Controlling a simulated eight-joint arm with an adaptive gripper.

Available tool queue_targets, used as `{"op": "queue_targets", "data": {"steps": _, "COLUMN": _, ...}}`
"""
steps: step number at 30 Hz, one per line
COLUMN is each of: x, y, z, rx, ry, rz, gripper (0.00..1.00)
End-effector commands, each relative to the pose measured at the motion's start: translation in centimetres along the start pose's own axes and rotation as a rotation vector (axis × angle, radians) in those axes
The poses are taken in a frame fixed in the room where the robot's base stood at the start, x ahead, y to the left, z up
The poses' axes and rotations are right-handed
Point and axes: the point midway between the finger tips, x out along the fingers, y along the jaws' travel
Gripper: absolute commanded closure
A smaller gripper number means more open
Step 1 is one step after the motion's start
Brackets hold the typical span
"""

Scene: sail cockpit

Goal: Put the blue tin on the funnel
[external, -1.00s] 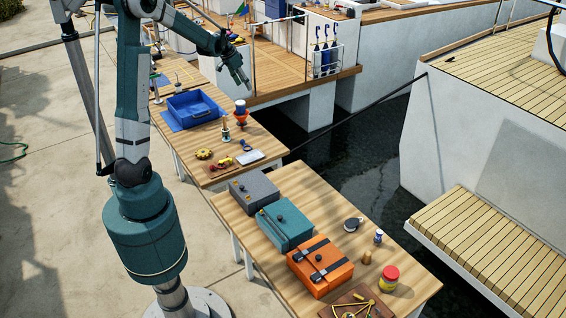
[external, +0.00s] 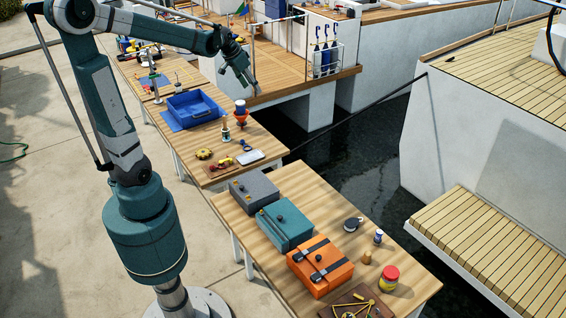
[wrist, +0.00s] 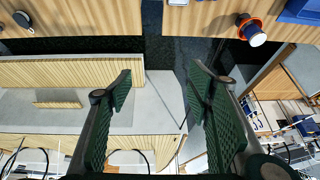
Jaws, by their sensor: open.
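The blue tin (external: 240,106), with a pale top, sits upright on the orange-red funnel (external: 242,120) at the right edge of the far table. In the wrist view the tin (wrist: 257,38) shows at the upper right, with the orange funnel rim (wrist: 241,20) around its lower end. My gripper (external: 252,88) is above and behind the tin in the external view, apart from it. In the wrist view my gripper (wrist: 160,76) has its fingers spread with nothing between them.
A blue tray (external: 193,107) stands left of the funnel. A candlestick-like item (external: 225,132) is close in front of it. The near table holds grey (external: 254,190), teal (external: 285,225) and orange (external: 320,267) boxes. Dark water lies right of the tables.

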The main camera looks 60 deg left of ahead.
Motion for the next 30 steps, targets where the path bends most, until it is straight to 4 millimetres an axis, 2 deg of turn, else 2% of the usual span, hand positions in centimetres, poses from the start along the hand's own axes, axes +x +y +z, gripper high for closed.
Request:
{"op": "queue_targets", "data": {"steps": 3, "x": -1.5, "y": 2.6, "z": 1.3, "rx": 0.003, "ry": 0.010, "rz": 0.002, "gripper": 0.49}}
{"op": "queue_targets", "data": {"steps": 12, "x": -4.7, "y": 8.2, "z": 4.9, "rx": 0.004, "ry": 0.039, "rz": 0.004, "gripper": 0.49}}
{"op": "queue_targets", "data": {"steps": 21, "x": -7.1, "y": 12.9, "z": 9.2, "rx": 0.003, "ry": 0.070, "rz": 0.011, "gripper": 0.49}}
{"op": "queue_targets", "data": {"steps": 30, "x": -8.8, "y": 16.9, "z": 14.0, "rx": 0.003, "ry": 0.103, "rz": 0.023, "gripper": 0.49}}
